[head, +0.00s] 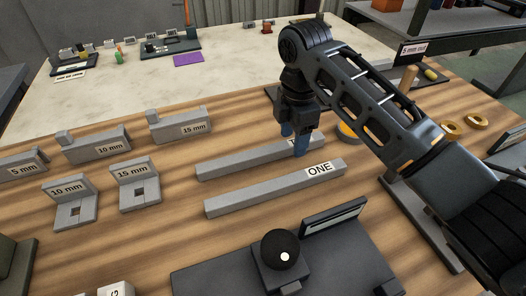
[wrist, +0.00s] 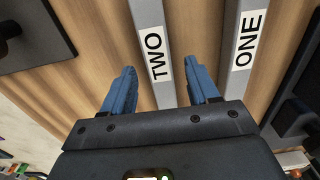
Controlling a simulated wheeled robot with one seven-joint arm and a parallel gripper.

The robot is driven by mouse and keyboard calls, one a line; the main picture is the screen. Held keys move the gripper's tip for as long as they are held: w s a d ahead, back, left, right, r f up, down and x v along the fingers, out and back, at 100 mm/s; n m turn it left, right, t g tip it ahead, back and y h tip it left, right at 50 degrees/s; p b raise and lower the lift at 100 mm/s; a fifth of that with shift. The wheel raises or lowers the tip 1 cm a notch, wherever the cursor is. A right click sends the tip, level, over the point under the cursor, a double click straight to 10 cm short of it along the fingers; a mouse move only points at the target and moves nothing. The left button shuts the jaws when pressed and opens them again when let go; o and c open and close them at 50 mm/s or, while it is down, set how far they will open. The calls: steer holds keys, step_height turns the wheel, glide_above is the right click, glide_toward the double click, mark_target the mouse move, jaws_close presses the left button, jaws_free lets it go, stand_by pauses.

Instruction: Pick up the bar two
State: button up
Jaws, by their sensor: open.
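Bar two (head: 245,160) is a long grey bar lying flat on the wooden table, behind bar one in the head view. My gripper (head: 294,146) points down over that labelled end. In the wrist view, bar two (wrist: 150,45) with its "TWO" label runs between the two blue fingers of my gripper (wrist: 160,88), which stand apart and empty. Bar one (head: 270,190) lies roughly parallel in front; it shows right of the fingers in the wrist view (wrist: 245,40).
Grey labelled blocks (head: 97,148) and slotted brackets (head: 139,190) stand to the left. A dark fixture with a black knob (head: 280,250) is at the front. Yellow rings (head: 451,128) lie to the right. A pale bench area (head: 130,90) with small parts is behind.

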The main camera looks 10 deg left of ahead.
steer(key=shift+f, duration=0.6)
steer(key=shift+c, duration=0.4)
jaws_close()
